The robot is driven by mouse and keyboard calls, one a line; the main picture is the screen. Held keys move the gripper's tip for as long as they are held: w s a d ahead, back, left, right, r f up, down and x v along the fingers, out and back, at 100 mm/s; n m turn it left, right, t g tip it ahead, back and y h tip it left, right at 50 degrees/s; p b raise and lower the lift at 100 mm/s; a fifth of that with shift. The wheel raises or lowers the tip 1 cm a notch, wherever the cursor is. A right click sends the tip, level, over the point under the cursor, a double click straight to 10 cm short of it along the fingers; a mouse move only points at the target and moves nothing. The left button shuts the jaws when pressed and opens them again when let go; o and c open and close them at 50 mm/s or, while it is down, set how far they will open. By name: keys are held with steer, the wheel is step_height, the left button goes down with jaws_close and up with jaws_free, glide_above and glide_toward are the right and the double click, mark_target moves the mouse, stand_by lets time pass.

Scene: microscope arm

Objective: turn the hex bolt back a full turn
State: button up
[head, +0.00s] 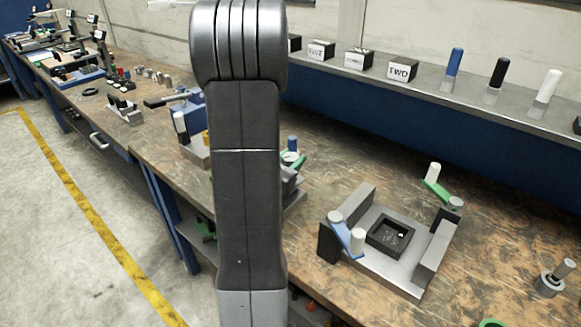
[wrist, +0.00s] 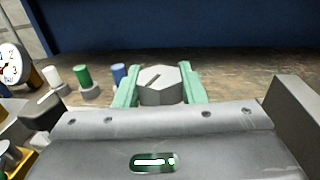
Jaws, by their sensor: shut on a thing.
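The hex bolt (wrist: 163,92) shows in the wrist view as a grey six-sided head with a dark line across its top. My gripper (wrist: 158,78) has its two green fingers on the left and right sides of the head, shut on it. The lower part of the bolt is hidden behind the grey body of my gripper. In the head view my arm covers the middle of the picture, and I cannot make out the bolt there.
In the wrist view a dial (wrist: 12,68) stands at the far left. White (wrist: 52,77), green (wrist: 83,77) and blue (wrist: 118,75) pegs stand left of the bolt. A grey block (wrist: 298,110) is close on the right. In the head view a clamp fixture (head: 400,270) stands right of my arm.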

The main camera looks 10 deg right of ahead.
steer(key=shift+f+n+t+y+b, duration=0.2)
steer(key=shift+n+t+y+b, duration=0.35)
steer(key=shift+y, duration=0.25)
steer(key=shift+n+t+y, duration=0.3)
steer(key=shift+n+t, duration=0.05)
steer(key=o, duration=0.8)
steer(key=shift+c, duration=0.2)
steer(key=shift+o, duration=1.1)
steer(key=shift+r, duration=0.1)
steer(key=shift+a, duration=0.1)
